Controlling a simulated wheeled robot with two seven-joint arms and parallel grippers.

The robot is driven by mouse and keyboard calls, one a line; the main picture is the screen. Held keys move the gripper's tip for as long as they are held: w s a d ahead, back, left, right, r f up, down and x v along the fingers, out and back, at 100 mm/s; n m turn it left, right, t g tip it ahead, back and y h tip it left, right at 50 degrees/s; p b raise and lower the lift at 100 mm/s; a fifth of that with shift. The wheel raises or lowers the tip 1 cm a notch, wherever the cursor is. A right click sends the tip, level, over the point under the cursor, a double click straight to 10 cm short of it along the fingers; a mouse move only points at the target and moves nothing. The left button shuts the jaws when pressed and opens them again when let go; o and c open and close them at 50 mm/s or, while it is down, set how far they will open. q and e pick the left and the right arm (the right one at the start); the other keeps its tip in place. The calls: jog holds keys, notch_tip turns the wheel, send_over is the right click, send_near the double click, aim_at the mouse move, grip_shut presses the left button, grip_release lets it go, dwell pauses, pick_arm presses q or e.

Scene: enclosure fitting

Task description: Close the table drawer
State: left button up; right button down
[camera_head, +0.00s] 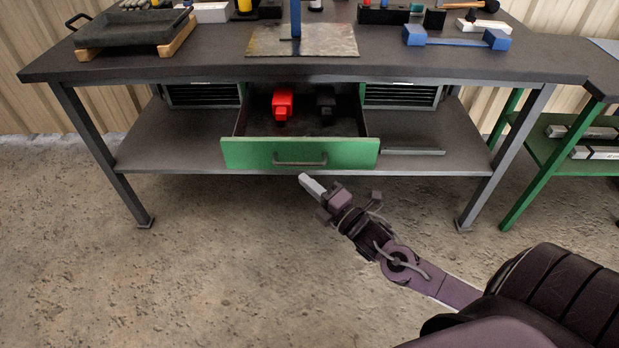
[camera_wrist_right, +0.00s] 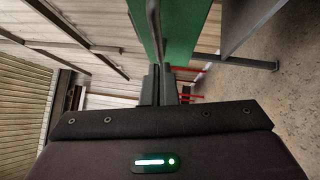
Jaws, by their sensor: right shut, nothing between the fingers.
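The table drawer (camera_head: 250,151) has a green front and stands pulled out from under the dark workbench. Its grey handle (camera_head: 300,161) is in the middle of the front. A red item (camera_head: 282,103) and a black item (camera_head: 325,100) lie inside it. My right gripper (camera_head: 305,178) is shut and empty, close in front of the drawer front and just below the handle in the head view. In the right wrist view the shut fingers (camera_wrist_right: 159,84) point toward the green front (camera_wrist_right: 180,30) and handle (camera_wrist_right: 154,30). I cannot tell whether they touch. My left gripper is not in view.
The workbench top (camera_head: 200,70) carries a black tray (camera_head: 130,27), a metal plate (camera_head: 303,40) and a blue-ended tool (camera_head: 455,39). A lower shelf (camera_head: 160,155) runs beneath. A green-framed table (camera_head: 535,145) stands at the right. The floor in front is clear.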

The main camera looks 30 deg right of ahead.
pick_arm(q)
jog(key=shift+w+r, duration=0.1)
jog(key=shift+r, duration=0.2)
pick_arm(e)
jog(key=shift+w+d+r, duration=0.15)
jog(key=shift+w+d, duration=0.35)
jog(key=shift+w, duration=0.3)
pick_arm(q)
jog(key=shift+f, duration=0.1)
